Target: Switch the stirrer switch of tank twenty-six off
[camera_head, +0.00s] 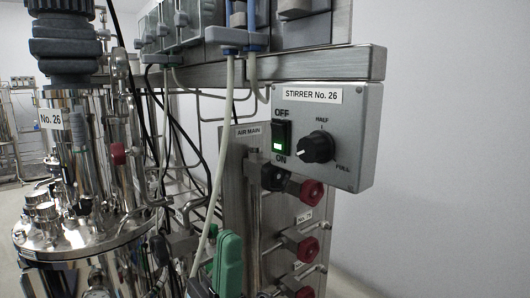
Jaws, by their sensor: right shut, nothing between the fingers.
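The grey stirrer box (347,150) hangs at the right, labelled STIRRER No. 26. Its black rocker switch (281,136) has OFF above and ON below, and its lower part glows green. The steel tank (52,119) labelled No. 26 stands at the left. My left gripper is not in view.
A black dial (318,147) sits right of the switch, and red valve knobs (308,250) stick out below the box. Hoses (222,140) hang left of the AIR MAIN panel (234,165). Bare wall and free room lie at the right.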

